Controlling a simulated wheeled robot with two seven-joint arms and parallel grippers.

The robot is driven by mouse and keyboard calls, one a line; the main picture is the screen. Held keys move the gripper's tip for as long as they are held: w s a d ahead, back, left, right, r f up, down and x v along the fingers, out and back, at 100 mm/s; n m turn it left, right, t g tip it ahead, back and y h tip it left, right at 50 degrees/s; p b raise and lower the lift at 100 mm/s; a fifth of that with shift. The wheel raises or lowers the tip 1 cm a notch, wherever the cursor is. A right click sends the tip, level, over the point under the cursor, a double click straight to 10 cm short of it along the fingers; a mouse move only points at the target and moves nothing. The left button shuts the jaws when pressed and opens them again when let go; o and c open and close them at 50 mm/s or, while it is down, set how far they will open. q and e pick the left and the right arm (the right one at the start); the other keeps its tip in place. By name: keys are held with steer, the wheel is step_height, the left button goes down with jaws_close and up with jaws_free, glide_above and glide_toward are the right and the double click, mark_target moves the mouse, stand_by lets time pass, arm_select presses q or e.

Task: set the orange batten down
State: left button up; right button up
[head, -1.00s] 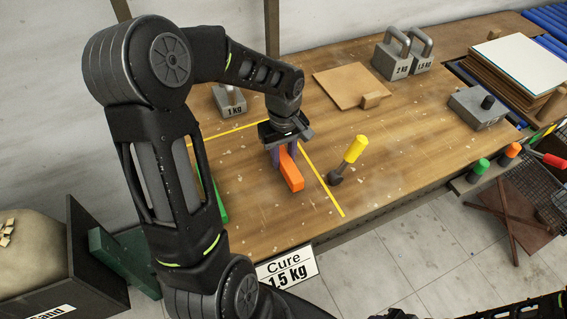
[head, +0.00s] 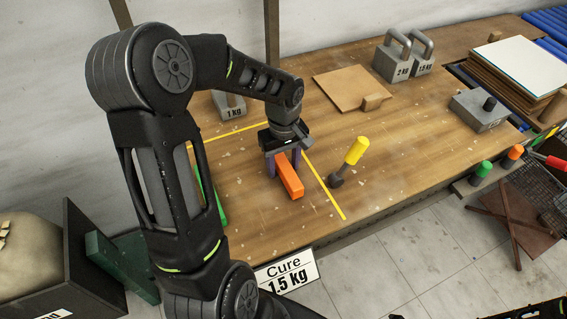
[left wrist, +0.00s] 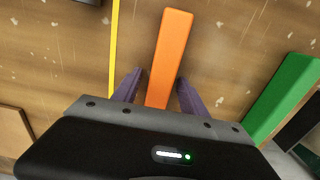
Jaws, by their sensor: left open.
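The orange batten (head: 290,178) lies on the wooden table (head: 250,240), inside the area marked by yellow lines. It also shows in the left wrist view (left wrist: 168,60), running away from between the fingers. My left gripper (head: 283,168) points down over the far end of the batten. Its purple fingers stand apart, one on each side, and in the left wrist view (left wrist: 155,90) gaps show between both fingers and the batten. My right gripper cannot be made out.
A 1 kg weight (head: 230,106) stands behind my left arm. A brown board (head: 345,86) and heavier weights (head: 392,58) are farther back.

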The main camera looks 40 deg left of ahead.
mark_target(284, 163)
arm_select(q)
steer(key=shift+r, duration=0.1)
steer(key=shift+r+p, duration=0.2)
steer(key=shift+p, duration=0.1)
steer(key=shift+r, duration=0.3)
step_height(284, 163, up, 11)
arm_select(e)
steer(key=shift+r, duration=0.1)
steer(key=shift+c, duration=0.5)
stand_by(1.0)
